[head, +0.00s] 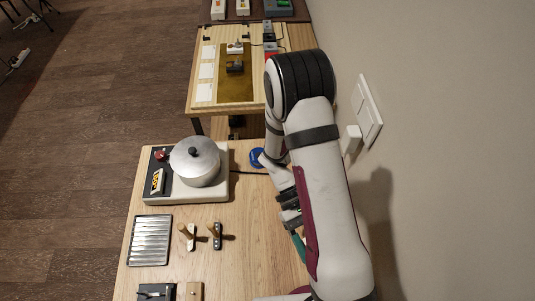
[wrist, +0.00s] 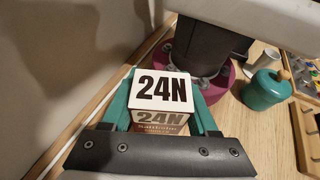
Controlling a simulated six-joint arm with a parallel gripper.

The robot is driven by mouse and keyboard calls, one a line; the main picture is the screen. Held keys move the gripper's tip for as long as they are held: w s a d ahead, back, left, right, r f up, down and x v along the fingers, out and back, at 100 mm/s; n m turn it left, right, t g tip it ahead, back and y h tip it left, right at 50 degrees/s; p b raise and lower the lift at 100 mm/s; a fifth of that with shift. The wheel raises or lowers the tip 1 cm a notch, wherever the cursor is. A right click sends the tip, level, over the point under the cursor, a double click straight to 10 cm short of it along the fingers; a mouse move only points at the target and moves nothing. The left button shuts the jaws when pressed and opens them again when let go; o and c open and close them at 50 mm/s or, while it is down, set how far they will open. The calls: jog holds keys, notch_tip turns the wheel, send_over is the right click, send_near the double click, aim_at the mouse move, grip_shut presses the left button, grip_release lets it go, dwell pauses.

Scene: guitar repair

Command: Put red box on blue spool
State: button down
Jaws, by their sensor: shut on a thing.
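My gripper (wrist: 162,98) is shut on a box (wrist: 161,88) in the wrist view, with one teal finger on each side. The box has a white face marked 24N, and a brownish-red side shows below it. I take it as the red box. In the head view only a teal part of my gripper (head: 299,246) shows beside my forearm; the box is hidden there. The blue spool (head: 256,157) sits on the wooden bench right of the pot, partly covered by my arm. The box is apart from it.
A metal pot (head: 195,162) stands on a hot plate (head: 215,190). A slotted metal tray (head: 149,240) and two wooden-handled tools (head: 188,236) lie nearer. A teal jar (wrist: 267,90) and a white cup (wrist: 263,58) show in the wrist view. A wall (head: 440,150) bounds the right.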

jog(key=a+m+y, duration=0.2)
jog(key=a+y, duration=0.1)
jog(key=w+a+m+y, duration=0.1)
jog(key=a+m+y, duration=0.2)
jog(key=w+a+f+m+y, duration=0.1)
jog(key=a+m+y, duration=0.2)
jog(key=shift+a+y, duration=0.3)
jog(key=w+a+r+m+t+y, duration=0.1)
jog(key=w+a+m+t+y, duration=0.45)
jog(key=w+m+y, duration=0.2)
jog(key=w+r+m+t, duration=0.3)
jog(key=w+m+t, duration=0.25)
jog(key=w, duration=0.45)
jog(key=w+r+m+t, duration=0.3)
jog(key=w+m+t, duration=0.25)
jog(key=w, duration=0.55)
jog(key=shift+m+t+y, duration=0.35)
jog(key=shift+t, duration=0.3)
jog(key=f, duration=0.6)
jog(key=d+f, duration=0.1)
jog(key=f, duration=0.2)
jog(key=shift+w+f, duration=0.2)
jog(key=shift+w, duration=0.15)
jog(key=shift+f, duration=0.3)
